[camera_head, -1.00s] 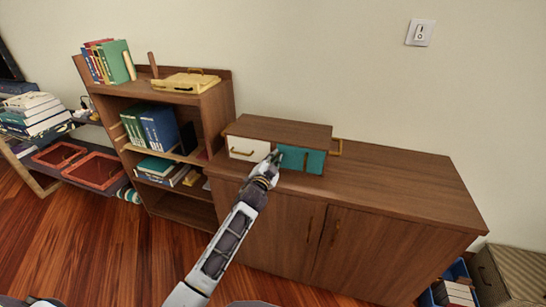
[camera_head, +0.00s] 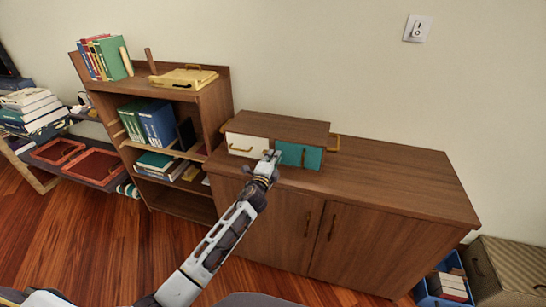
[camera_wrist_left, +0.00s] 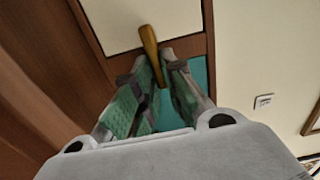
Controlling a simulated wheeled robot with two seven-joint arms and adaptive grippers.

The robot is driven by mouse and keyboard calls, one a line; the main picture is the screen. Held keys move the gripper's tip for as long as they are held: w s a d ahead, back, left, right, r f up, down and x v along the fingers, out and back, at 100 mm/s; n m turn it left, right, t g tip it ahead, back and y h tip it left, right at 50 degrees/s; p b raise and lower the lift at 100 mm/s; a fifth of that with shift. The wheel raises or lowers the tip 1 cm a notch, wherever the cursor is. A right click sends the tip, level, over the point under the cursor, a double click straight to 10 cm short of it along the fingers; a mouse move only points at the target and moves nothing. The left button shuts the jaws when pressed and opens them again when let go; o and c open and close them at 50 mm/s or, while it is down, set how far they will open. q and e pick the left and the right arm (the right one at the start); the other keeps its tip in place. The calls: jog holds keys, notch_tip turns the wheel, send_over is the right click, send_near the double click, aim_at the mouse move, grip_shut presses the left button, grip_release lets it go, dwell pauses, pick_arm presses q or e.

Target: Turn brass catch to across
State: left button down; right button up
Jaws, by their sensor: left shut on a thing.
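A small wooden box (camera_head: 285,124) on the cabinet has a cream drawer front (camera_head: 247,146) on its left and a teal front (camera_head: 301,155) on its right. My left gripper (camera_head: 271,156) is at the divider between them. In the left wrist view, the brass catch (camera_wrist_left: 149,45) is a thin bar between the fingers (camera_wrist_left: 158,80), and they are shut on it. Its upper end overlaps the cream front (camera_wrist_left: 108,22), and its lower end points toward the teal front (camera_wrist_left: 198,75). In the head view the gripper hides the catch. My right gripper is not in view.
The box stands on a long wooden cabinet (camera_head: 400,180) with clear top to the right. A bookshelf (camera_head: 213,110) with books and a yellow tray (camera_head: 184,79) stands close on the left. A blue crate (camera_head: 422,292) and a striped box (camera_head: 515,265) are at lower right.

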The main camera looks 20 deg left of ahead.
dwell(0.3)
pick_arm(q)
jog(key=c, duration=1.5)
grip_release()
jog(key=shift+f, duration=0.1)
jog(key=shift+s, duration=0.15)
jog(key=s, duration=1.1)
jog(key=shift+s, duration=0.35)
jog(key=shift+a+m, duration=0.1)
jog(key=shift+m, duration=0.2)
